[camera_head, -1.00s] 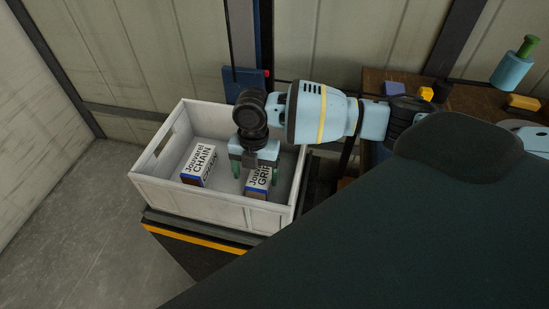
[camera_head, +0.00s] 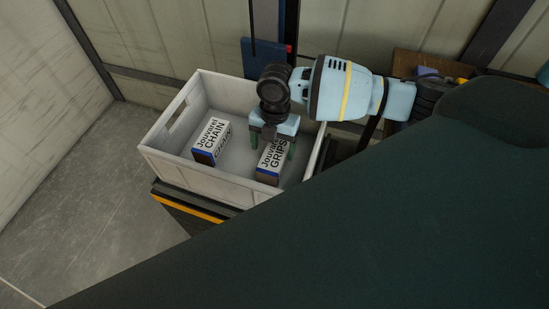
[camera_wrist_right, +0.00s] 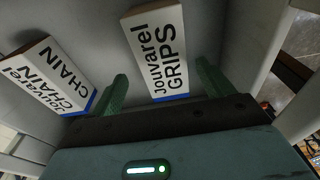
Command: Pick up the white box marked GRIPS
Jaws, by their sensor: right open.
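The white GRIPS box (camera_head: 271,160), with a blue end, lies in the white crate (camera_head: 215,176), toward its right side. Its upper part is hidden by my gripper in the head view. In the right wrist view the GRIPS box (camera_wrist_right: 157,50) lies ahead of the gap between the green fingers. My right gripper (camera_head: 272,149) is open and points down into the crate at the box, one finger to each side. Contact cannot be told. My left gripper is not in view.
A white CHAIN box (camera_head: 211,138) lies in the crate to the left of the GRIPS box; it also shows in the wrist view (camera_wrist_right: 45,80). The crate's walls stand close around both boxes. A brown table (camera_head: 405,65) with items stands at the right.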

